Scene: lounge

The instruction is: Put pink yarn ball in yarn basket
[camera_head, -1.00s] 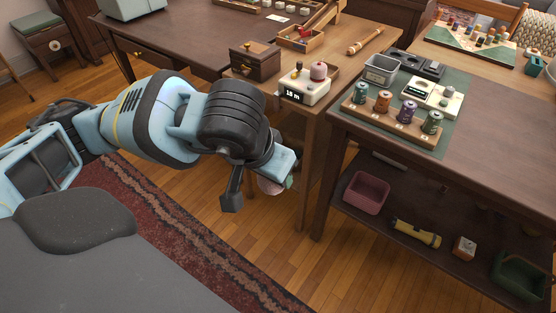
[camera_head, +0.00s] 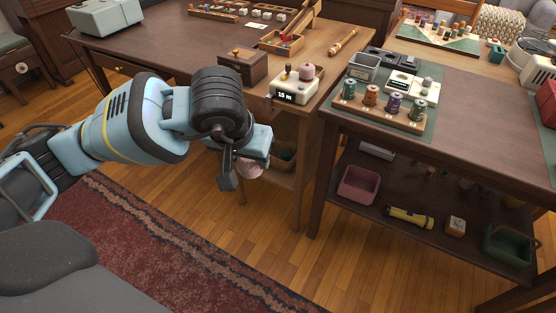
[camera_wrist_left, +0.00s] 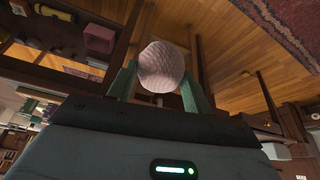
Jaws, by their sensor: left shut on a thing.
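The pink yarn ball (camera_head: 249,170) is held low at my left gripper (camera_head: 243,163), beside the left wooden table. In the left wrist view, the pale pink ball (camera_wrist_left: 161,67) sits between the two green fingers of my left gripper (camera_wrist_left: 160,85), which are shut on it. In the head view, part of the ball is hidden behind the gripper. A round brownish container (camera_head: 286,156) stands under the table, just right of and behind the gripper; it may be the yarn basket, and its contents are unclear. My right gripper is not in view.
The left table (camera_head: 170,45) and its legs stand close to my left gripper. The right table's low shelf holds a pink bin (camera_head: 359,184), a yellow flashlight (camera_head: 409,218) and a green bin (camera_head: 508,244). Wooden floor and a red rug (camera_head: 150,245) lie open in front.

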